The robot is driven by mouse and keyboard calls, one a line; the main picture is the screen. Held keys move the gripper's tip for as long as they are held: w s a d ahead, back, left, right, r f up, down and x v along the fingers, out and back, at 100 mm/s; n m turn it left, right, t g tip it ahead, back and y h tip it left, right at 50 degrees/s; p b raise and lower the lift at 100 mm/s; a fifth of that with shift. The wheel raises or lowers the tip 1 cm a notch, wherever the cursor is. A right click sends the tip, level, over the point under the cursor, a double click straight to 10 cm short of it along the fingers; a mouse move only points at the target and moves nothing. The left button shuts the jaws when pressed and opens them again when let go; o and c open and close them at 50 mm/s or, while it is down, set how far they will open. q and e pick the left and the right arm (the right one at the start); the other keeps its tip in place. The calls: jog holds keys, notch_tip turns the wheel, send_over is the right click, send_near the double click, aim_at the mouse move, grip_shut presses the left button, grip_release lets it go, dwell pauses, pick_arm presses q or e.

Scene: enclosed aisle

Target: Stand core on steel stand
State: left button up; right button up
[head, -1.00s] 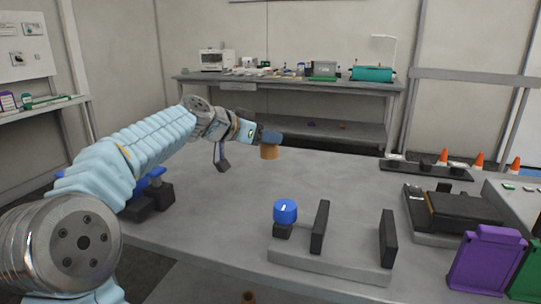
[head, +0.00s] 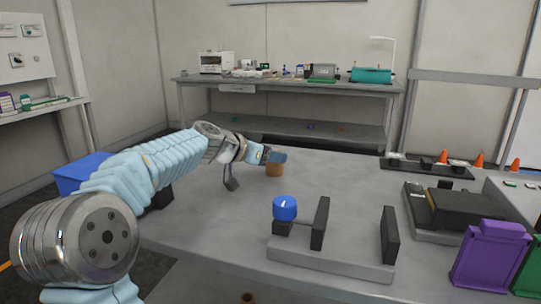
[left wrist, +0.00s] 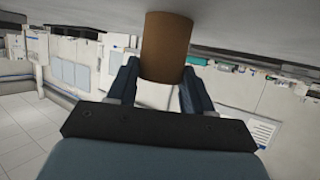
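The core, a brown cylinder (head: 274,170), is upright at the tips of my left gripper (head: 272,157), over the far left part of the grey table. In the left wrist view the core (left wrist: 166,46) sits between the two dark fingers of the left gripper (left wrist: 160,75), which close on its sides. I cannot tell whether its base touches the table. I cannot pick out a steel stand for certain. A grey base (head: 335,262) with two black upright plates and a blue knob stands at the table's front. My right gripper is not in view.
Purple (head: 489,254) and green (head: 525,270) cases stand at the right front. A black device (head: 450,208) and a dark strip (head: 425,168) lie on the right. A blue bin (head: 80,172) is behind my left arm. The table's middle is clear.

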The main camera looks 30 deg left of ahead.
pick_arm(q)
jog(key=o, duration=0.4)
jog(key=shift+r, duration=0.1)
jog(key=shift+r+p, duration=0.25)
jog(key=shift+p, duration=0.15)
jog(key=b+v, duration=0.1)
jog(key=v, duration=1.1)
jog(key=shift+f, duration=0.15)
